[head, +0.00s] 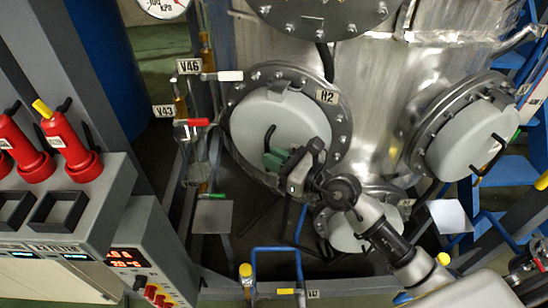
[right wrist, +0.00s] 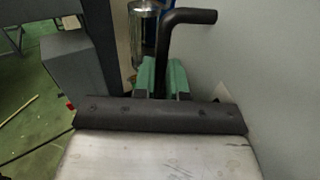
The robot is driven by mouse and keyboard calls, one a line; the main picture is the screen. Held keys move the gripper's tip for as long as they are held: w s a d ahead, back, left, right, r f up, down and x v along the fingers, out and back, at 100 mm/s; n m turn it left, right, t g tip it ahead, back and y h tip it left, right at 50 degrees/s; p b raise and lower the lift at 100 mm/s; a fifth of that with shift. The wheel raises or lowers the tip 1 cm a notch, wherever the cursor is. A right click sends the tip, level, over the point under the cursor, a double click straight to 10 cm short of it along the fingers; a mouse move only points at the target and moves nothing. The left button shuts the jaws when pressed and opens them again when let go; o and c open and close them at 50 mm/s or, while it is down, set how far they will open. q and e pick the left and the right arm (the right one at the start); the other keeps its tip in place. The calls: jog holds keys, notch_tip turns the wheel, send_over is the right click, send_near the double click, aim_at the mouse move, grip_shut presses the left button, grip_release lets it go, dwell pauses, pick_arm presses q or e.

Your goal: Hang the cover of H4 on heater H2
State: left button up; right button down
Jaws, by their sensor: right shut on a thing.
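Heater H2 (head: 338,137) is a round bolted flange on the steel vessel, with its label H2 (head: 327,97) at the upper right. A light grey round cover (head: 285,112) lies over its face, with a dark tab at the top by the rim. I cannot tell whether the tab is hooked. My right gripper (head: 275,158), with green fingertips, is at the cover's lower middle. It is shut on the cover's bent black handle (right wrist: 165,50), which shows between the green fingers (right wrist: 160,78) in the right wrist view. The left gripper is not in view.
Another grey cover (head: 470,140) is on the flange at right, and one (head: 352,232) is low, behind my right arm. Valve V46 (head: 189,66) and red-handled V43 (head: 192,122) stand close left of H2. A control panel (head: 125,258) fills the lower left.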

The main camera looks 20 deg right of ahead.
jog(key=c, duration=1.1)
grip_release()
